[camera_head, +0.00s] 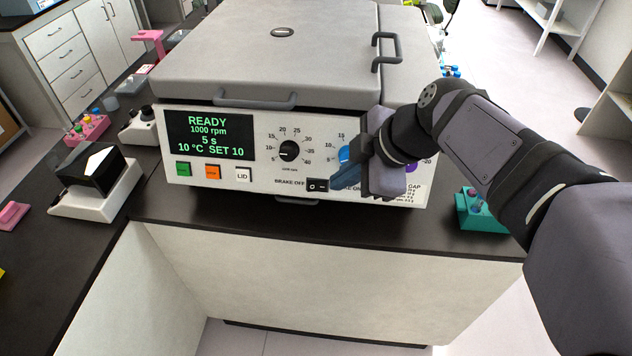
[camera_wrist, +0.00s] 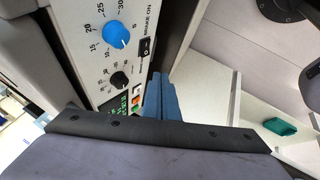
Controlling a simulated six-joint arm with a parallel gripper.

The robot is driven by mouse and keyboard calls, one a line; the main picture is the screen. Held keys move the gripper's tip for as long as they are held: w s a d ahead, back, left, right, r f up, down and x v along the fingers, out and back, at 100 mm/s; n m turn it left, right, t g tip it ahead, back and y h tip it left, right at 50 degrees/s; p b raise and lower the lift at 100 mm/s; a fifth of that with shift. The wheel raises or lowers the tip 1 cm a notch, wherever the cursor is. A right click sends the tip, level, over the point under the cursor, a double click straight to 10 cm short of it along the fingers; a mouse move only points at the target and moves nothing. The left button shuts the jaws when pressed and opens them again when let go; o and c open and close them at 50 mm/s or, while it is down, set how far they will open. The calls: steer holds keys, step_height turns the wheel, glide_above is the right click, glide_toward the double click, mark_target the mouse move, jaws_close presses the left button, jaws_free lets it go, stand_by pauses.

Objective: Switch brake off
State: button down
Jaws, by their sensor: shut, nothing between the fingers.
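The brake switch (camera_head: 317,186) is a small black rocker low on the centrifuge's front panel. It has a round mark on its left half and a dash on its right. The label BRAKE OFF (camera_head: 290,182) is left of it; BRAKE ON is right, partly hidden by my gripper. I cannot tell which side is pressed. My gripper (camera_head: 336,184) has blue fingers, shut and empty, just right of the switch. The fingers (camera_wrist: 157,82) point at the panel; whether they touch it is unclear.
The centrifuge (camera_head: 275,60) has a closed grey lid. Its display (camera_head: 210,137) reads READY. A black knob (camera_head: 289,151) and a blue knob (camera_wrist: 116,33) are above the switch. A LID button (camera_head: 243,175) is left. A teal rack (camera_head: 481,211) stands right on the dark bench.

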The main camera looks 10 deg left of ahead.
steer(key=shift+f, duration=0.1)
steer(key=p, duration=0.4)
glide_toward(308, 189)
step_height(308, 189, down, 4)
steer(key=s+a, duration=0.1)
steer(key=a, duration=0.1)
steer(key=shift+w+a+f+p, duration=0.15)
steer(key=shift+w+p, duration=0.1)
steer(key=shift+w, duration=0.3)
steer(key=shift+w+a+f+p, duration=0.1)
steer(key=shift+w+p, duration=0.1)
steer(key=shift+w, duration=0.4)
steer(key=shift+f, duration=0.1)
steer(key=shift+w+a+b, duration=0.1)
steer(key=shift+b, duration=0.4)
